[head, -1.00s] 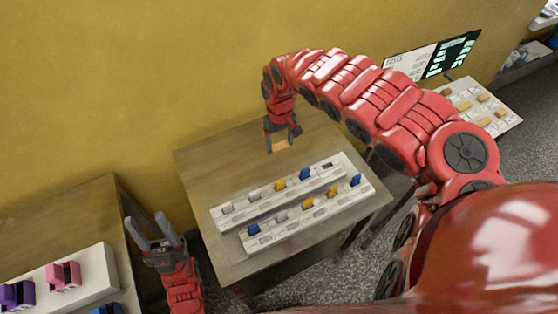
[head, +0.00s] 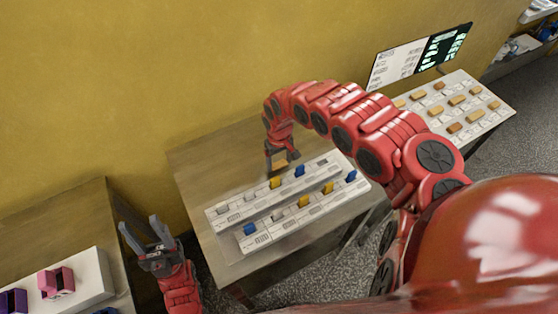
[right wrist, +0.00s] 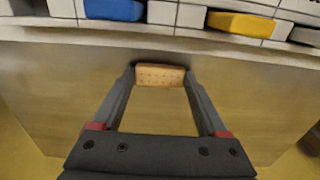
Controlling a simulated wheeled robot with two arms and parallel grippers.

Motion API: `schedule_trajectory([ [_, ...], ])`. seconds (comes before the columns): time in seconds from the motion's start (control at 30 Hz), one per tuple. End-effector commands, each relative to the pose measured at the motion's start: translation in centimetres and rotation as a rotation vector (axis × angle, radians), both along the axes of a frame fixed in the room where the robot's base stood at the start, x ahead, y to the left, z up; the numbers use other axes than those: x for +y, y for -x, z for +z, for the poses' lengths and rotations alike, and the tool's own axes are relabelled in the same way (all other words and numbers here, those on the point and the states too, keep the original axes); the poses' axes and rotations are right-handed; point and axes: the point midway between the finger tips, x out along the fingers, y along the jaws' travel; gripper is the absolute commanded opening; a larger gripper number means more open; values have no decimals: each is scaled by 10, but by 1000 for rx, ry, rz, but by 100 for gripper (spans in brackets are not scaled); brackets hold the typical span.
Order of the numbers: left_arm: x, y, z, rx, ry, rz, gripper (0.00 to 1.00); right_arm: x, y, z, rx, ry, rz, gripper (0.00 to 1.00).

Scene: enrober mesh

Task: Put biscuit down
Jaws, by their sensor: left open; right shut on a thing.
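The biscuit (right wrist: 160,76) is tan with small holes and lies between the fingertips of my right gripper (right wrist: 160,80) in the right wrist view. In the head view my right gripper (head: 281,160) points down with the biscuit (head: 280,164) at its tips. It is over the back part of the wooden table (head: 200,170), behind the two white racks. I cannot tell whether the biscuit touches the table top. My left gripper (head: 138,224) is open and empty, by the left table's right side.
The back white rack (head: 240,204) and front white rack (head: 285,222) hold blue, yellow and grey pieces. A white board (head: 470,118) with several biscuits lies back right, beside a sign and screen (head: 420,57). Pink (head: 56,282) and purple blocks stand left. The wall is yellow.

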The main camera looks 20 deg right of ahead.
Motion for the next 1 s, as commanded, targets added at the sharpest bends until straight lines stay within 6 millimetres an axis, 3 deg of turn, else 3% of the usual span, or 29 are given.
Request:
schedule_trajectory([
  [0.27,0,0,-3,0,0,0,50,0,0,-4,0,1,0,45],
  [0.3,0,0,-3,0,0,0,50,0,0,-3,-1,0,0,80],
  [0.43,0,0,-2,0,0,0,50,0,0,-3,0,1,0,100],
  [0.77,0,0,0,0,0,0,50,-1,-1,4,-2,2,0,100],
  [1.0,0,0,-5,0,0,0,50,-4,-4,41,-10,6,0,100],
])
